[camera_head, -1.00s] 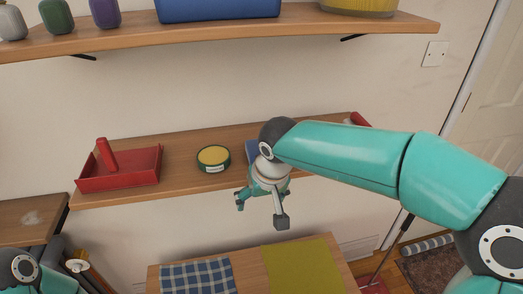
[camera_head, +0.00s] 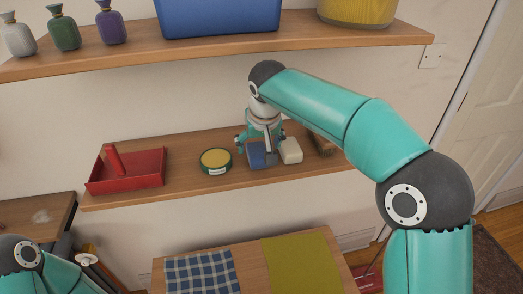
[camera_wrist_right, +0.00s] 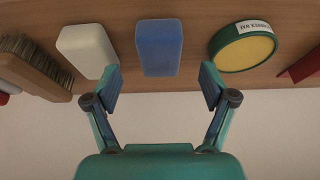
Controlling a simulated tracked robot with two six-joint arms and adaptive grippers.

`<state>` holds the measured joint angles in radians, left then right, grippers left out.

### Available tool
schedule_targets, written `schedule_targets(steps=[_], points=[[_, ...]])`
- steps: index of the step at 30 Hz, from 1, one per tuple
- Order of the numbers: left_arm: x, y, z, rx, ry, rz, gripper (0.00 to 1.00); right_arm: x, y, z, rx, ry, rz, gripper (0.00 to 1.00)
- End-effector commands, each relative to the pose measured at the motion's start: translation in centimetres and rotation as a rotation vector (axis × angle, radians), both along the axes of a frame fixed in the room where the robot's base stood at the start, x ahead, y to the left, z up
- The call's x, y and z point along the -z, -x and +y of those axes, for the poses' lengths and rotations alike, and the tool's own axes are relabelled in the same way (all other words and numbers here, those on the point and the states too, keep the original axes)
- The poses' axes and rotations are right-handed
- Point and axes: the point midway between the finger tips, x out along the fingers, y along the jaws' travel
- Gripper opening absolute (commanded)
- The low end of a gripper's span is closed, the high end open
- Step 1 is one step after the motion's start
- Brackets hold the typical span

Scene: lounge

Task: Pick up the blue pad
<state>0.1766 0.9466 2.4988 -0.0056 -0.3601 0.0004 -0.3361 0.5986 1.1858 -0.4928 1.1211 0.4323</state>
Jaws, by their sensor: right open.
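The blue pad (camera_head: 257,155) is a small block on the middle wooden shelf, partly hidden by my right gripper (camera_head: 258,146). In the right wrist view the blue pad (camera_wrist_right: 159,47) sits centred ahead, between the lines of the two fingers. My right gripper (camera_wrist_right: 159,80) is open and empty, one fingertip to each side just short of the pad, with gaps on both sides. My left arm shows at the lower left, but its gripper is out of view.
A white block (camera_head: 291,150) stands close beside the pad, with a wooden brush (camera_wrist_right: 35,65) beyond it. A green and yellow tin (camera_head: 215,160) and a red tray (camera_head: 127,170) stand left on the shelf (camera_head: 190,190). An upper shelf (camera_head: 200,45) hangs above.

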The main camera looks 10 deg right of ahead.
Motion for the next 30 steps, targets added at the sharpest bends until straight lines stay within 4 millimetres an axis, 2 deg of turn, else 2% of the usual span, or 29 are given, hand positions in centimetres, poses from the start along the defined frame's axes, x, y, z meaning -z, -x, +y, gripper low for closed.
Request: schedule_targets(steps=[3,12,21,23,30], points=[[-0.8,0.0,0.0,0.0,0.0,0.0,0.4,-0.1,-1.0,0.0,0.001,0.0,0.001,0.83],[-1.3,0.0,0.0,0.0,0.0,0.0,0.4,4.1,-2.5,-0.1,0.001,0.001,0.003,0.83],[-1.3,0.0,0.0,0.0,0.0,0.0,0.4,4.7,-2.7,-0.1,0.002,-0.001,0.0,0.83],[-1.3,0.0,0.0,0.0,0.0,0.0,0.4,4.7,-2.7,-0.1,0.002,-0.001,0.0,0.75],[-1.3,0.0,0.0,0.0,0.0,0.0,0.4,4.7,-2.7,-0.1,0.002,-0.001,0.0,0.35]])
